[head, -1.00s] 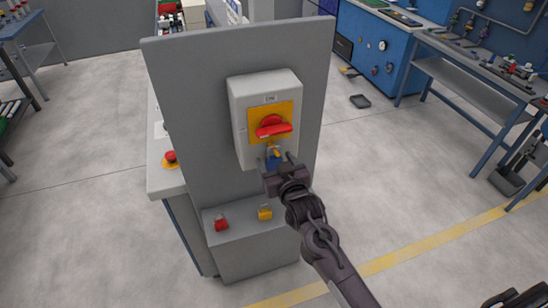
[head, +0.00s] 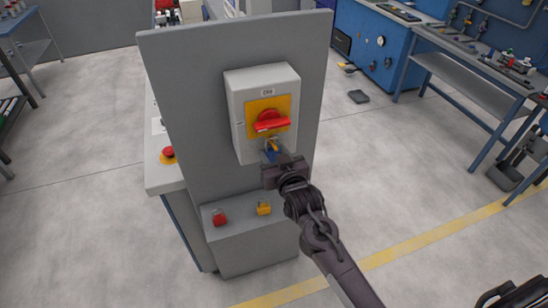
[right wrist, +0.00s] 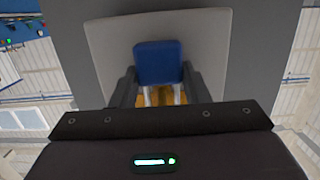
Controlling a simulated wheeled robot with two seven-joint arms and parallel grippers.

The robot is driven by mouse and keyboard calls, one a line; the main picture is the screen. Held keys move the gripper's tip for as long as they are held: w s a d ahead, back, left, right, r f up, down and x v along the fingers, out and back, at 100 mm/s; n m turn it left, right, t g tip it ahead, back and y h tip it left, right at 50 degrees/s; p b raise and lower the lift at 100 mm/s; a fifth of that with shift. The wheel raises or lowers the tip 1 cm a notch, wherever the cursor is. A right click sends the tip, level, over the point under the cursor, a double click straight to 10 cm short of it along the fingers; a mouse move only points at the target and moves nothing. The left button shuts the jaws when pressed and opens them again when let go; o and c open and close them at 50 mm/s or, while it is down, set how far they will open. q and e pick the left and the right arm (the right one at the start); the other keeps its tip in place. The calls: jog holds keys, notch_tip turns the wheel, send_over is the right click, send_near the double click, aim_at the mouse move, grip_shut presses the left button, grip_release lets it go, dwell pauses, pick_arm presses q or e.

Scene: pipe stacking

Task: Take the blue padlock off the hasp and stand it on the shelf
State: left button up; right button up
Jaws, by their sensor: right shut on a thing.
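The blue padlock (head: 270,156) is just below the red rotary handle (head: 270,121) of the grey switch box (head: 238,116), at the yellow hasp (head: 273,145). My right gripper (head: 277,160) is shut on its body from the front and partly hides it in the head view. In the right wrist view the padlock (right wrist: 160,62) sits between the two dark fingers, its silver shackle (right wrist: 148,96) against the yellow hasp area. I cannot tell whether the shackle is still through the hasp. My left gripper is not in view.
The shelf (head: 235,218) juts out low on the grey panel (head: 190,110). A red padlock (head: 219,218) and a yellow padlock (head: 264,208) stand on it. Its right part looks free, though my arm covers some. A red emergency button (head: 168,153) sits to the left.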

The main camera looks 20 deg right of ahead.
jog(key=shift+s+r, duration=0.15)
jog(key=shift+s, duration=0.15)
jog(key=s+b, duration=0.6)
jog(key=s, duration=1.1)
jog(key=shift+s+d+r, duration=0.2)
jog(key=shift+s+d, duration=0.05)
jog(key=shift+d, duration=0.05)
jog(key=shift+f+p, duration=0.2)
jog(key=shift+p, duration=0.1)
jog(key=s+p, duration=0.3)
jog(key=s, duration=0.4)
jog(key=shift+s, duration=0.25)
